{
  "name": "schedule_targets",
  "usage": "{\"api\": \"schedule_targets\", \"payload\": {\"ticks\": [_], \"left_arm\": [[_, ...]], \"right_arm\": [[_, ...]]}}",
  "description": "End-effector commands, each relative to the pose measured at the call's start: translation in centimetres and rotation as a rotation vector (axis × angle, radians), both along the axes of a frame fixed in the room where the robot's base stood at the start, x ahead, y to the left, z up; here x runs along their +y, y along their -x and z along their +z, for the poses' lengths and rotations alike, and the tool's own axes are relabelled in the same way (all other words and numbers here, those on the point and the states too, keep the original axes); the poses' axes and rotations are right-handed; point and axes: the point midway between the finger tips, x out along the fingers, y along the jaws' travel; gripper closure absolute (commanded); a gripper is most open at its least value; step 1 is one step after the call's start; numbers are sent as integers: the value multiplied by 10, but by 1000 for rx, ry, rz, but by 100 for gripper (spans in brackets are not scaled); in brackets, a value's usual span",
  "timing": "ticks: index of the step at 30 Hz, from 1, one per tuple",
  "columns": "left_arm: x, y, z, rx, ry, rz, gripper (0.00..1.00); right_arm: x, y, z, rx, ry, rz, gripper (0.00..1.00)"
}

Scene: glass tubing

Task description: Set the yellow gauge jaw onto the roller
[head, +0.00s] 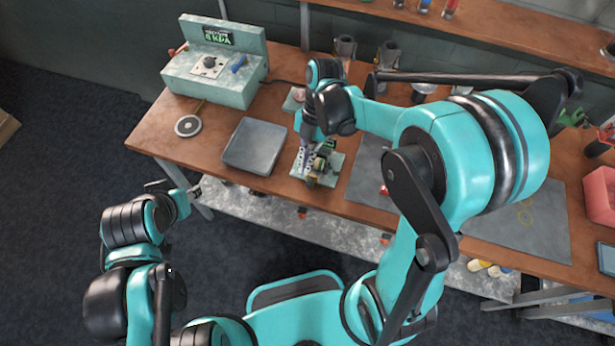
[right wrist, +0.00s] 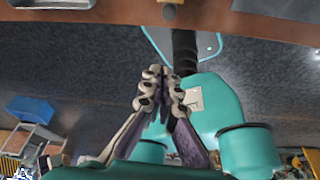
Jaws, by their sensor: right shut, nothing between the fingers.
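A small roller device (head: 318,178) with dark and yellowish parts stands on a pale green base plate (head: 337,161) near the table's front edge. I cannot clearly tell the yellow gauge jaw from the roller's other parts at this size. My right gripper (head: 305,158) points down at the left side of the device and partly covers it; whether it touches is unclear. In the right wrist view its fingers (right wrist: 160,76) are together with nothing between them. My left gripper (head: 192,190) is off the table's front left, apart from the device; its fingers are too small to read.
A grey tray (head: 254,146) lies left of the base plate. A pale green machine (head: 216,75) with a dial stands at the back left, with a round disc (head: 188,126) in front. A grey mat (head: 367,172) lies to the right, partly behind my right arm. A red bin (head: 600,195) stands far right.

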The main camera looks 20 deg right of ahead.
Motion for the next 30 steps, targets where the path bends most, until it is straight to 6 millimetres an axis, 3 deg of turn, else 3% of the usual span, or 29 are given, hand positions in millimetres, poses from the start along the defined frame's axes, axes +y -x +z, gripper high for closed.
{"api": "schedule_targets", "payload": {"ticks": [5, 18, 24, 30], "left_arm": [[0, 0, -6, 0, 0, 0, 60], [0, 0, -32, 0, 0, 0, 60], [0, 0, -35, 0, 0, 0, 60], [0, 0, -35, 0, 0, 0, 60]], "right_arm": [[4, 4, -16, 0, 0, 0, 100], [23, 24, -99, 0, 1, -2, 100], [2, 2, -100, -1, 1, -3, 100], [-4, -4, -100, 0, 1, -2, 100]]}}
